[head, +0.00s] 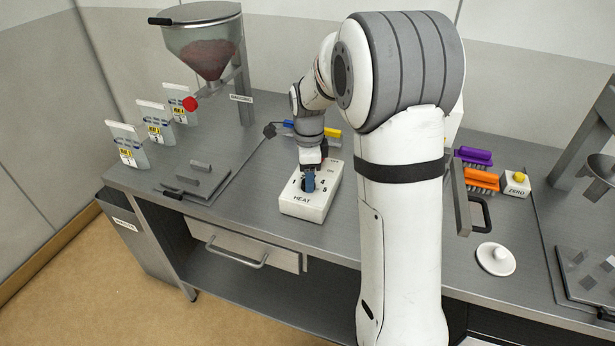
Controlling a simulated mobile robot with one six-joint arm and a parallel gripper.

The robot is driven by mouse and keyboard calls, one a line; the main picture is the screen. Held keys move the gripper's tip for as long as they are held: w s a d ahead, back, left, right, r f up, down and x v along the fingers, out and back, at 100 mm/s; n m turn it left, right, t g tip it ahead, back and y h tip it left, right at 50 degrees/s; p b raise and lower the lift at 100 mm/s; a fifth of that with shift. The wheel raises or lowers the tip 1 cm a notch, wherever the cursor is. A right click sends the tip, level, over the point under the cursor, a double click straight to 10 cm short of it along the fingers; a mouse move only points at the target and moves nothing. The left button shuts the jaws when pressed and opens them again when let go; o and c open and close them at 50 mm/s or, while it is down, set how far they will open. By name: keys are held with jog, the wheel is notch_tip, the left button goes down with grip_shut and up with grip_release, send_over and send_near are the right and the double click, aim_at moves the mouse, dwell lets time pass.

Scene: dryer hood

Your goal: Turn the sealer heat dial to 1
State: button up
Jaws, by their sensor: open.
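The sealer heat box (305,207) is a white block labelled HEAT on the steel bench, left of my arm. Numbers, 1 at left and 4 and 5 at right among them, are printed around its dial. The blue dial (308,182) shows only in part below my gripper; which number it points to cannot be made out. My gripper (309,171) is open and points down at the dial, with its fingers at or around it. Contact cannot be told. The far part of the box is partly hidden by my gripper.
A flat sealer plate (200,178) with a long bar lies left of the box. A hopper (203,45) and several pouches (128,145) stand behind. Brushes (481,178), a ZERO box (515,184) and a white lid (496,259) are right of my arm. A drawer (245,246) is below.

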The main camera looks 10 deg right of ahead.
jog(key=shift+f, duration=0.75)
jog(key=shift+c, duration=0.4)
jog(key=c, duration=0.9)
